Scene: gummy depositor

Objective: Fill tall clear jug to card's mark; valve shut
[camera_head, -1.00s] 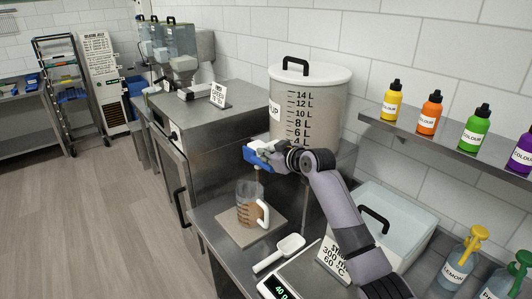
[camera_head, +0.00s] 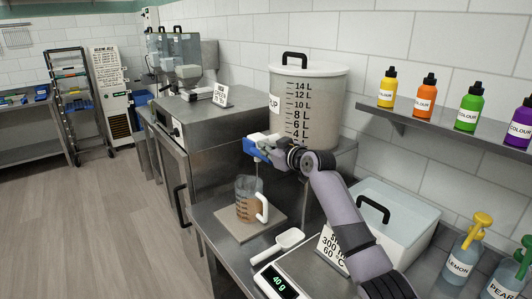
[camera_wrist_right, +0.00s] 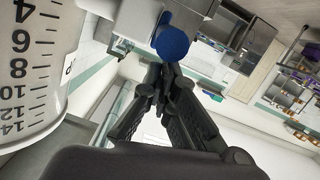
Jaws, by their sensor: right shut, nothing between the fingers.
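The tall clear jug (camera_head: 245,206) stands upright on a square board below the syrup tank (camera_head: 322,110), its white handle to the right. Brown liquid fills its lower part; the exact level against its marks is too small to read. A thin line, perhaps a stream, shows above the jug. The card (camera_head: 331,251) reads 300 ml and 60 °C. My right gripper (camera_head: 268,147) is shut and empty at the blue valve handle (camera_head: 254,151). In the right wrist view, its closed fingers (camera_wrist_right: 160,82) are by the round blue end (camera_wrist_right: 171,35); contact is unclear. My left gripper is out of view.
A scale (camera_head: 279,281) reading 40 g and a white scoop (camera_head: 283,243) lie in front of the card. A lidded clear bin (camera_head: 405,225) stands to the right. Colour bottles (camera_head: 425,93) line the wall shelf. The floor at left is clear.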

